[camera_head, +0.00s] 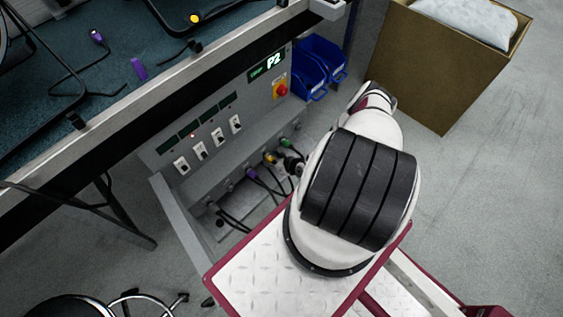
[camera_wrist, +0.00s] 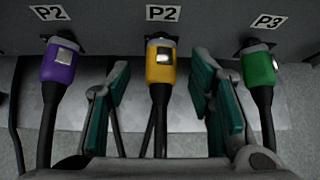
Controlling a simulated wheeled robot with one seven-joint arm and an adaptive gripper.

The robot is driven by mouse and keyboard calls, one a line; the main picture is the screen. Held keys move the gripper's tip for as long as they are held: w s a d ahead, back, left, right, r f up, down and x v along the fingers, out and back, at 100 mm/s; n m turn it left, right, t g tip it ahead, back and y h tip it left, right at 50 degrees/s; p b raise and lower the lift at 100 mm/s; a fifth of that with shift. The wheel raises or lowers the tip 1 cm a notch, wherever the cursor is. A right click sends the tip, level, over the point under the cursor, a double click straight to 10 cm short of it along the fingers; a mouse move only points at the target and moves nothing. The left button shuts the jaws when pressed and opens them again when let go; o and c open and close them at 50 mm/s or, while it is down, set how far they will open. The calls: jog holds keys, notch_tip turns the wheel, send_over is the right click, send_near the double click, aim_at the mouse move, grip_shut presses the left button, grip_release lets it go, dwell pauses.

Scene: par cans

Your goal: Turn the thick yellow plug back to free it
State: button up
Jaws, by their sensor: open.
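The thick yellow plug (camera_wrist: 161,64) sits in a socket under a "P2" label in the wrist view, its black cable hanging down. In the head view the yellow plug (camera_head: 269,158) shows small on the grey panel's lower ledge. My gripper (camera_wrist: 160,72) is open, with one green-padded finger on each side of the yellow plug and a visible gap to both sides. In the head view my gripper (camera_head: 291,165) is a small dark shape beside the plugs, mostly hidden by my arm.
A purple plug (camera_wrist: 57,64) under another "P2" label is on the left, and a green plug (camera_wrist: 259,68) under "P3" is on the right, close to the right finger. Blue bins (camera_head: 318,65) and a cardboard box (camera_head: 435,65) stand beyond the panel. Several cables hang below.

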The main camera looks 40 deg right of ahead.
jog(key=v, duration=1)
jog(key=shift+s, duration=0.2)
jog(key=shift+r, duration=0.15)
